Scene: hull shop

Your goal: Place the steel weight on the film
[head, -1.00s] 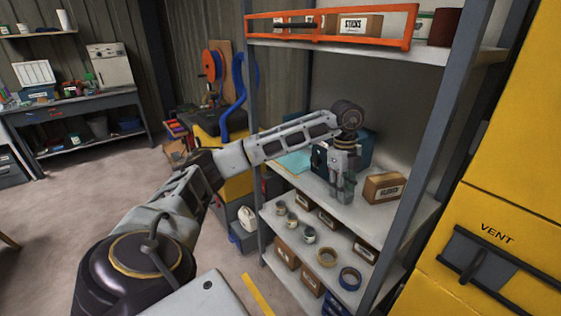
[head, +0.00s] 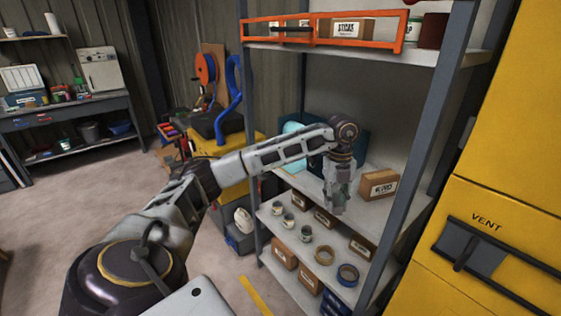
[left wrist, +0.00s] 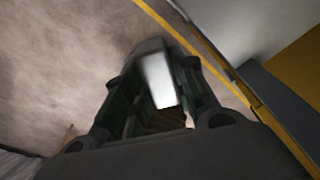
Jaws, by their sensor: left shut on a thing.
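My left gripper (head: 337,207) points down in front of the middle shelf, near its front edge. In the left wrist view its fingers (left wrist: 155,105) are shut on a pale grey metal block, the steel weight (left wrist: 158,78), with floor beyond it. The weight is hard to make out in the head view. A pale cyan, film-like thing (head: 293,129) shows on the middle shelf behind my forearm, partly hidden; I cannot tell its full shape. The weight is apart from it. My right gripper is not in view.
The middle shelf (head: 354,221) holds a cardboard box (head: 378,184) right of the gripper and a dark teal case (head: 352,140) behind it. Tins, tape rolls and boxes fill the lower shelf. A grey upright (head: 424,150) and a yellow cabinet (head: 505,185) stand at right.

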